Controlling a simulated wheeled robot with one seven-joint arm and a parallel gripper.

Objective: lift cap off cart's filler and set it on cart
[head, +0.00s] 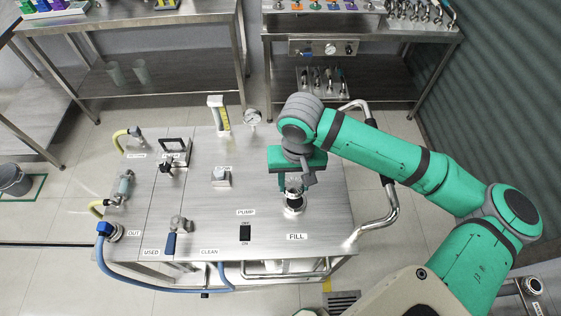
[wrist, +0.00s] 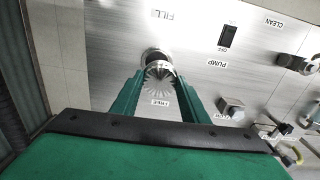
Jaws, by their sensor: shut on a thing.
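The cart (head: 265,215) is a brushed-steel cart with a flat top. Its filler (head: 294,207) is a short round metal neck above the FILL label; it also shows in the wrist view (wrist: 153,55). My gripper (head: 294,188) points down over the filler. In the wrist view its two green fingers (wrist: 160,76) are shut on the cap (wrist: 160,83), a ridged grey metal piece. The cap is at the filler's mouth and partly overlaps it in the picture. I cannot tell whether the two touch. A FREE label lies on the cart top near it.
A pump switch (head: 245,232), a small metal block (head: 221,177) and a valve with a blue handle (head: 172,243) stand left of the filler. A bent push handle (head: 390,210) is on the right. Bare cart top lies between the switch and filler.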

